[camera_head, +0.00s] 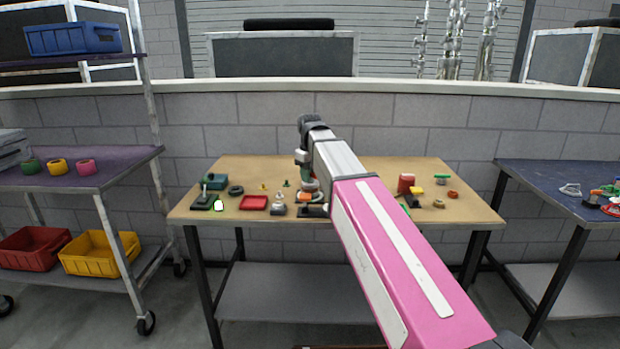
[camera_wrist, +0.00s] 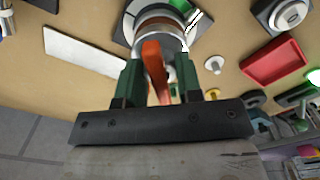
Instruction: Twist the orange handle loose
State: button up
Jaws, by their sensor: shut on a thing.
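The orange handle (camera_wrist: 152,62) is a flat bar between the two green fingers of my gripper (camera_wrist: 159,72) in the wrist view. My gripper is shut on it. The handle reaches up to a silver round fitting (camera_wrist: 176,42) with a brown inside, which stands on a dark plate. In the head view the orange handle (camera_head: 304,197) shows small at the front of the wooden table, below my gripper's wrist. My arm hides part of the table to the right there, and the fingertips are hard to make out.
A red tray (camera_head: 253,203) lies left of the fitting on the wooden table (camera_head: 270,172); it also shows in the wrist view (camera_wrist: 278,62). A dark device (camera_head: 203,201) stands farther left. A red block (camera_head: 405,183) and small parts stand right of my arm.

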jog(key=shift+n, duration=6.3)
jog(key=o, duration=0.6)
jog(key=shift+r, duration=3.75)
